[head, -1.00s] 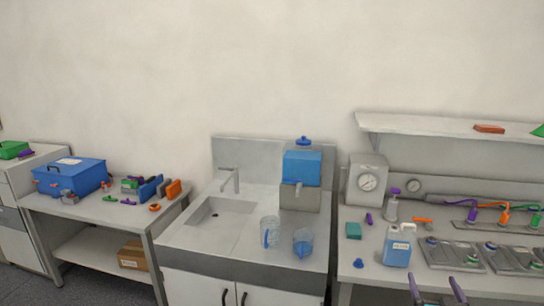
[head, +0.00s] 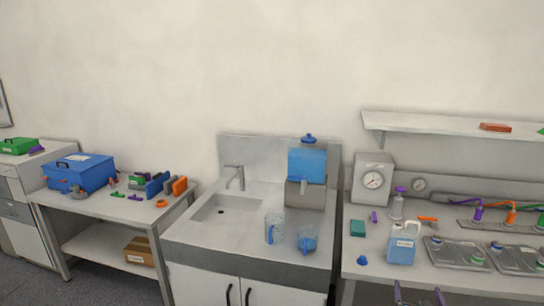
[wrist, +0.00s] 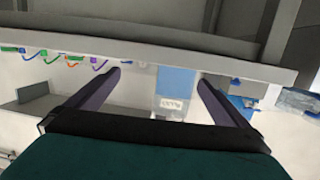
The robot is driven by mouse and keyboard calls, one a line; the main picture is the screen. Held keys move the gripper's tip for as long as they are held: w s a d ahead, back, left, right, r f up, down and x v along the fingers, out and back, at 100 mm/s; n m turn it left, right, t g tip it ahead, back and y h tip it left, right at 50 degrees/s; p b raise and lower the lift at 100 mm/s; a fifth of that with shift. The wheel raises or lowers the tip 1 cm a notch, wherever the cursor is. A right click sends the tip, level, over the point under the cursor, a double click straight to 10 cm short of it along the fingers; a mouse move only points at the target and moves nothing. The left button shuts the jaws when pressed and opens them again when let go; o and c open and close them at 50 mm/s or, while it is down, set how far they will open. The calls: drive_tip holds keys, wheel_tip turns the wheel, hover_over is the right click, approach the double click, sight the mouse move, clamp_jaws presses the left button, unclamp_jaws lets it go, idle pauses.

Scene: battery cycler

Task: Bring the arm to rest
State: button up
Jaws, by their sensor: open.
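My gripper (head: 418,295) shows only as two dark purple fingertips at the bottom edge of the head view, in front of the right bench. In the wrist view my gripper (wrist: 158,78) has its two fingers spread wide apart with nothing between them. The blue jug with a white label (wrist: 176,85) shows beyond the fingers, apart from them. The rest of the arm is out of the head view.
The right bench (head: 400,278) carries the blue jug (head: 401,249), a dial gauge box (head: 373,180) and metal trays (head: 456,254). A sink counter (head: 200,238) with two beakers stands in the middle. A side table (head: 92,212) with a blue toolbox (head: 80,176) stands left.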

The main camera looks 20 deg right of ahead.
drive_tip(key=w+a+f+g+y+b, duration=0.1)
drive_tip(key=w+a+f+g, duration=0.15)
drive_tip(key=a+f, duration=0.45)
drive_tip(key=w+a+f+g+y+b, duration=0.15)
drive_tip(key=w+a+f, duration=0.3)
drive_tip(key=f, duration=0.55)
drive_tip(key=s+a+f+n+g+y, duration=0.1)
drive_tip(key=a+f+g+y, duration=0.1)
drive_tip(key=a+f, duration=0.5)
drive_tip(key=s+a+f+n+g+y, duration=0.15)
drive_tip(key=a+f, duration=0.35)
drive_tip(key=a, duration=0.5)
drive_tip(key=s+a+f+n+g+y+b, duration=0.1)
drive_tip(key=s+a+f+g, duration=0.25)
drive_tip(key=a, duration=0.45)
drive_tip(key=s+a+f+n+g+y+b, duration=0.15)
drive_tip(key=s+a+f, duration=0.3)
drive_tip(key=a, duration=0.45)
drive_tip(key=s+a+f+n+g+y+b, duration=0.1)
drive_tip(key=s+a+g, duration=0.4)
drive_tip(key=s+a, duration=0.7)
drive_tip(key=shift+s+a+f+n+g+y, duration=0.2)
drive_tip(key=shift+a+f+n+g+y, duration=0.15)
drive_tip(key=shift+a+f+n+y, duration=0.55)
drive_tip(key=shift+d+r+h, duration=0.25)
drive_tip(key=shift+r, duration=0.05)
